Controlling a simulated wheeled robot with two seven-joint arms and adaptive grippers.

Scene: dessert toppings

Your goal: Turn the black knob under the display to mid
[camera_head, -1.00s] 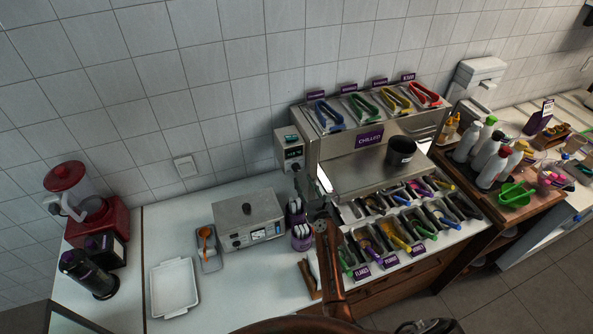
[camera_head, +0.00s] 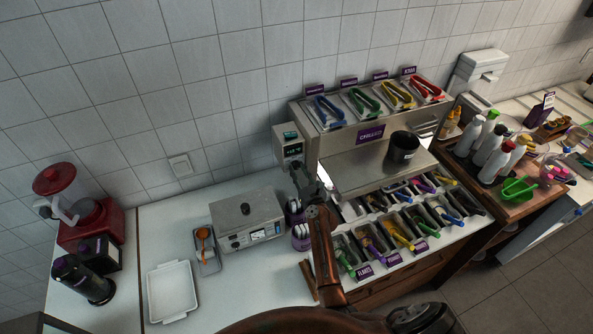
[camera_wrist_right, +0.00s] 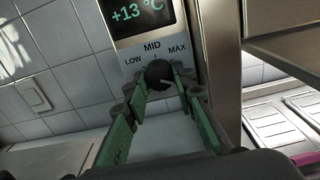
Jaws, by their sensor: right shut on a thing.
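The control box (camera_head: 289,144) is on the wall at the left end of the steel topping station. In the right wrist view its display (camera_wrist_right: 142,14) reads +13 °C, above the printed marks LOW, MID and MAX. The round black knob (camera_wrist_right: 158,73) is just below MID. A pale line shows on its lower right part; I cannot tell for sure which mark it points to. My right gripper (camera_head: 297,167), with green-sided fingers in the wrist view (camera_wrist_right: 159,78), is shut on the knob, one finger on each side. My left gripper is out of view.
The topping station (camera_head: 345,146) with tongs and tubs stands right of the box. A steel appliance (camera_head: 246,218), a purple-rimmed cup (camera_head: 301,240) and a white tray (camera_head: 172,291) stand on the counter below. Some counter by the tray is bare.

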